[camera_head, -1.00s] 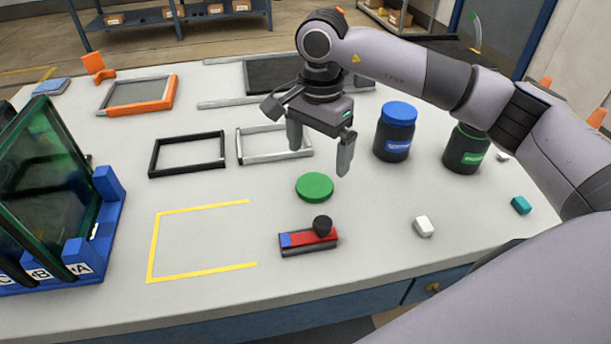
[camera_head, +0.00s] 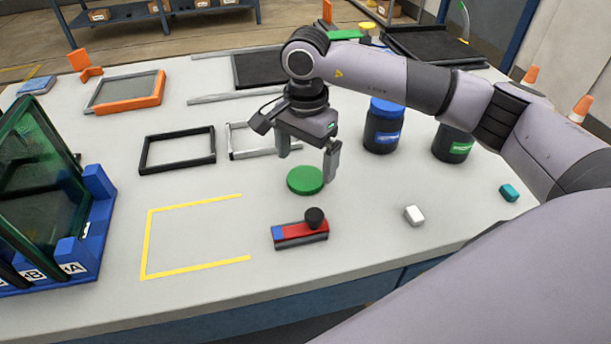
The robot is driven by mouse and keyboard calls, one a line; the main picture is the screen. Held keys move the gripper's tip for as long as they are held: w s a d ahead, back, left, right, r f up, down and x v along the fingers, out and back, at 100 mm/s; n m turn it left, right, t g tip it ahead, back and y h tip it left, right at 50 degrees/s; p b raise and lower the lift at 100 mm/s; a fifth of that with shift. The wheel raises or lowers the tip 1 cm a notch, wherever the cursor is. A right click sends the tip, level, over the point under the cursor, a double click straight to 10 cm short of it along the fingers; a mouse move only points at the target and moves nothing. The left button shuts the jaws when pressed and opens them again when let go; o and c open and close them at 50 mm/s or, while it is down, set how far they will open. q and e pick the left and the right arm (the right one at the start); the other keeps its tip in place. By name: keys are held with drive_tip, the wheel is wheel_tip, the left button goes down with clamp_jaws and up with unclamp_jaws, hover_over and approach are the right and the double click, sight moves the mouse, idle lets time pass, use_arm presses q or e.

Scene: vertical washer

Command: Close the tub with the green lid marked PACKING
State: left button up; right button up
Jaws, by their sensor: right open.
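The round green lid (camera_head: 305,181) lies flat on the grey table; no lettering can be read on it. My right gripper (camera_head: 307,163) is open and pointing down just above the lid, with its fingers spread about the lid's width. I cannot tell whether they touch it. A dark tub with a green label (camera_head: 455,148) stands upright to the right, its top hidden behind my right arm. The label's wording is too small to read. A second dark tub with a blue lid (camera_head: 387,104) and blue label stands left of it. My left gripper is out of view.
A red and blue block with a black knob (camera_head: 314,217) lies in front of the lid. A white block (camera_head: 414,215) and a teal block (camera_head: 509,192) lie to the right. Empty frames (camera_head: 178,150) lie behind left. A blue rack (camera_head: 97,220) with green panes stands at left.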

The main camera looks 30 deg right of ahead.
sight(304, 179)
drive_tip(key=shift+a+f, duration=0.2)
drive_tip(key=shift+f, duration=1.7)
drive_tip(key=c, duration=1.1)
drive_tip(key=shift+r, duration=0.1)
wheel_tip(304, 179, up, 20)
